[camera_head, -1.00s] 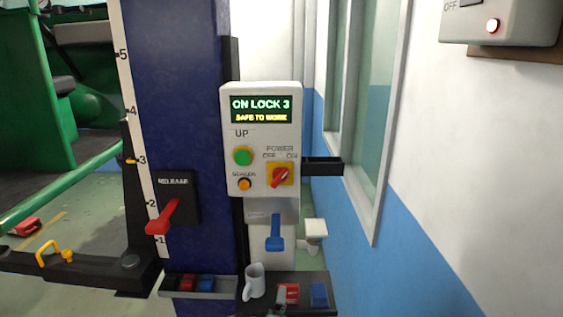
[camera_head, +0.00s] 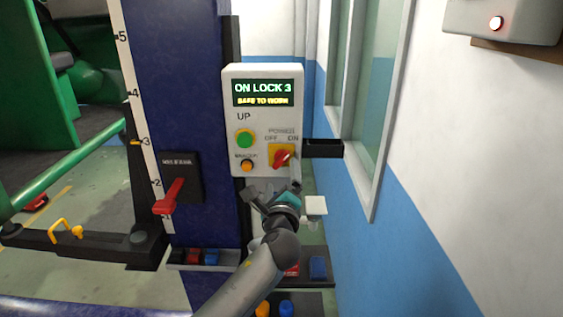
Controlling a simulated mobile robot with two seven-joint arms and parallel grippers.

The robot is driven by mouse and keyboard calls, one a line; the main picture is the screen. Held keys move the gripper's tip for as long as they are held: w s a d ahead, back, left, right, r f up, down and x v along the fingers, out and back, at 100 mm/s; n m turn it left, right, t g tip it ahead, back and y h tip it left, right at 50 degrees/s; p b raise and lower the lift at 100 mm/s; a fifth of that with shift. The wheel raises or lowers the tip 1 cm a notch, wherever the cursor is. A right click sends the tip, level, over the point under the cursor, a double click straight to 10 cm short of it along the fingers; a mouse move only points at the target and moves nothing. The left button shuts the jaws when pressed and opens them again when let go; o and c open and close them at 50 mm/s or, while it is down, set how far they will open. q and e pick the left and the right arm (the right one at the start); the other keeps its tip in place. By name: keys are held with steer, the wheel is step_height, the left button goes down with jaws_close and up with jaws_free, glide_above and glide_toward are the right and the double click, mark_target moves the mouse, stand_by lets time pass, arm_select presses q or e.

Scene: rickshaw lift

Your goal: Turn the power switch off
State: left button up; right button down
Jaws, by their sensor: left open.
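The power switch is a red rotary knob (camera_head: 282,158) on a yellow plate, on the light grey control box (camera_head: 238,105). Its handle slants up to the right, towards the ON label. The box display (camera_head: 263,93) reads "ON LOCK 3" and "SAFE TO WORK". My left gripper (camera_head: 274,188) is open and empty, just below the knob, with one finger reaching up close to its lower right. I cannot tell whether that finger touches the knob. My right gripper is not in view.
A green UP button (camera_head: 245,139) and an orange button (camera_head: 247,165) sit left of the switch. A red release lever (camera_head: 170,197) sticks out from the blue column (camera_head: 183,100). A black bracket (camera_head: 323,148) juts out right of the box.

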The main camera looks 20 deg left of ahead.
mark_target(282, 162)
arm_select(q)
steer(key=shift+b+x, duration=0.3)
steer(key=shift+x, duration=3.7)
steer(key=shift+c, duration=0.4)
steer(key=c, duration=1.2)
steer(key=shift+o, duration=0.2)
steer(key=shift+f, duration=0.1)
